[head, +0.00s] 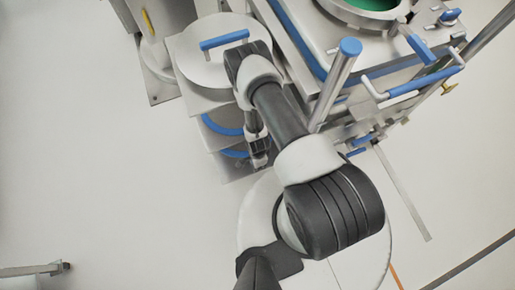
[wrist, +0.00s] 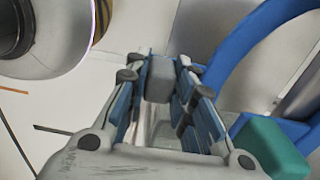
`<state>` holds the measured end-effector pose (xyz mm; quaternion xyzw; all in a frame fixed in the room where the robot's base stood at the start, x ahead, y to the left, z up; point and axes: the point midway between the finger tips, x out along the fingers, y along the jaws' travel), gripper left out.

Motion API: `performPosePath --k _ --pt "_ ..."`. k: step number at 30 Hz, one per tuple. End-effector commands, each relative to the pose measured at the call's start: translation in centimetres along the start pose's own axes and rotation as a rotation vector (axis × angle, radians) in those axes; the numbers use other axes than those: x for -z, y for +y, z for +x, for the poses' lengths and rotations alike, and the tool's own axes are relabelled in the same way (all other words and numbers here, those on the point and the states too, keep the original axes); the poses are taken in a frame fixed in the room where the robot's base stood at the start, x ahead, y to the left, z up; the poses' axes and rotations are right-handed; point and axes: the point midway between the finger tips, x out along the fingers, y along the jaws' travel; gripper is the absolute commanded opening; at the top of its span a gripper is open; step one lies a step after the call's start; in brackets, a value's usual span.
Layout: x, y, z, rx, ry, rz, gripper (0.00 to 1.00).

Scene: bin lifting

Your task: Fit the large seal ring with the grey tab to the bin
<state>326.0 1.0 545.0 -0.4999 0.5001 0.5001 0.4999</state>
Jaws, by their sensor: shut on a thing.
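My gripper (head: 259,158) reaches down beside a steel stand with two blue rings, an upper one (head: 220,127) and a lower one (head: 234,153). In the wrist view, my gripper (wrist: 160,85) is shut on the grey tab (wrist: 160,75) between its fingertips. Most of the ring belonging to this tab is hidden. A thick blue ring (wrist: 225,60) with a green tab (wrist: 272,150) is close on the right, apart from the held tab. A steel body with a round, green-lined opening (head: 372,6), which looks like the bin, is at the top right.
A round steel top with a blue handle (head: 224,40) stands just beyond my arm. A steel post with a blue cap (head: 350,47) and a blue-gripped bar (head: 420,80) stick out near the arm. The floor (head: 90,150) on the left is clear.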

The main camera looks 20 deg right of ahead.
Motion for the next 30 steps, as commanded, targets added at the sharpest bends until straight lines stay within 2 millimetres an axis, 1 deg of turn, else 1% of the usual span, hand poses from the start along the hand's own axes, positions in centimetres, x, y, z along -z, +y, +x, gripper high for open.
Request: performPosePath --k 19,22,30 --pt "0.0 -0.1 -3.8 0.001 0.0 0.0 0.0" --pt "0.0 -0.1 -4.0 0.002 0.0 0.0 0.0" --pt "0.0 0.0 -3.9 0.001 0.0 0.0 0.0"
